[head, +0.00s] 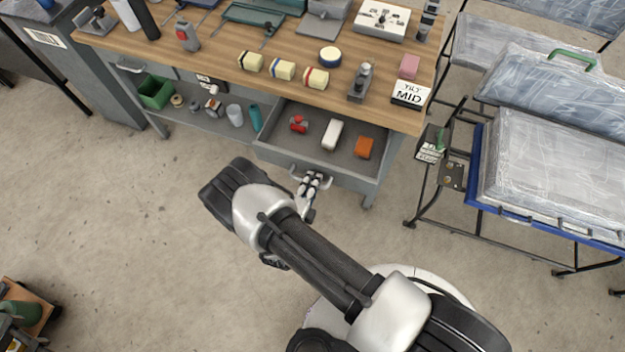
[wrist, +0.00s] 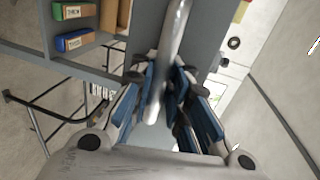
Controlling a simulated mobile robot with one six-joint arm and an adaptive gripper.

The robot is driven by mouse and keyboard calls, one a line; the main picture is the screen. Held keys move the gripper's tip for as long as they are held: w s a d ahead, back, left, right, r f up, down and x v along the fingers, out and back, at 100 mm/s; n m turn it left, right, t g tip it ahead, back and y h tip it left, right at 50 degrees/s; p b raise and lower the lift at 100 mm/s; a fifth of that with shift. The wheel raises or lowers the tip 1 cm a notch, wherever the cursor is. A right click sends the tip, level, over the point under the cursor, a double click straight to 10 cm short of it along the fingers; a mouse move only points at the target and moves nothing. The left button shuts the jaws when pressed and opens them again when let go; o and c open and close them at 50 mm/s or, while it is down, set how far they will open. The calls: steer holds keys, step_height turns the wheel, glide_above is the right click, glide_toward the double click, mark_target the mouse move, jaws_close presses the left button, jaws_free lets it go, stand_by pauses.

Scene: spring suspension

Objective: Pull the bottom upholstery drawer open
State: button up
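An open grey drawer (head: 346,131) sticks out from under the right part of the wooden workbench in the head view. It holds a red item (head: 298,124), a white item (head: 332,134) and an orange item (head: 364,148). I cannot tell whether another drawer lies below it. My gripper (head: 311,183) is at the bar handle (head: 327,181) on the drawer's front. In the wrist view the metal bar (wrist: 174,45) runs between the blue-padded fingers (wrist: 163,88), which are closed in on it from both sides. The fingers partly hide the handle.
The workbench (head: 215,40) carries several blocks and tools, with a lower shelf (head: 205,122) at left. A black metal frame stand (head: 427,205) with plastic-wrapped cushions (head: 545,160) stands close at right. The concrete floor (head: 150,230) left of my arm is clear.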

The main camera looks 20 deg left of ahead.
steer(key=o, duration=0.4)
steer(key=shift+s, duration=0.15)
steer(key=v, duration=1.1)
steer(key=shift+s+r, duration=0.1)
steer(key=shift+s, duration=0.3)
